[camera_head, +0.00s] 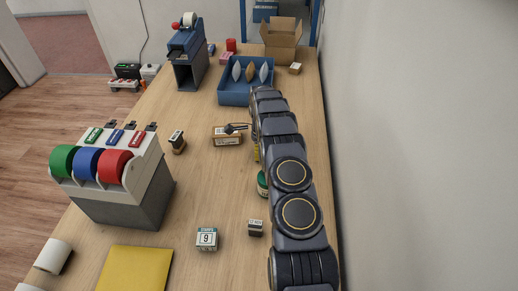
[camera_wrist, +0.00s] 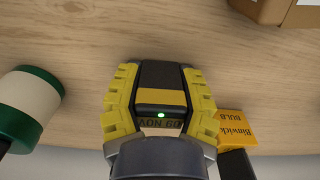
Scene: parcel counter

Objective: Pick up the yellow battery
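In the wrist view, my gripper (camera_wrist: 160,85) fills the middle, with yellow ridged sides and a dark body with a green light. A yellow box marked "BULB" (camera_wrist: 235,127) lies right beside my gripper in the wrist view.
A green and white round container (camera_head: 263,183) stands close to my arm. A brown box (camera_head: 227,140) lies left of the arm. A blue tray (camera_head: 233,98) and an open carton (camera_head: 282,42) are farther back. The wall runs along the right. The counter's middle has free room.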

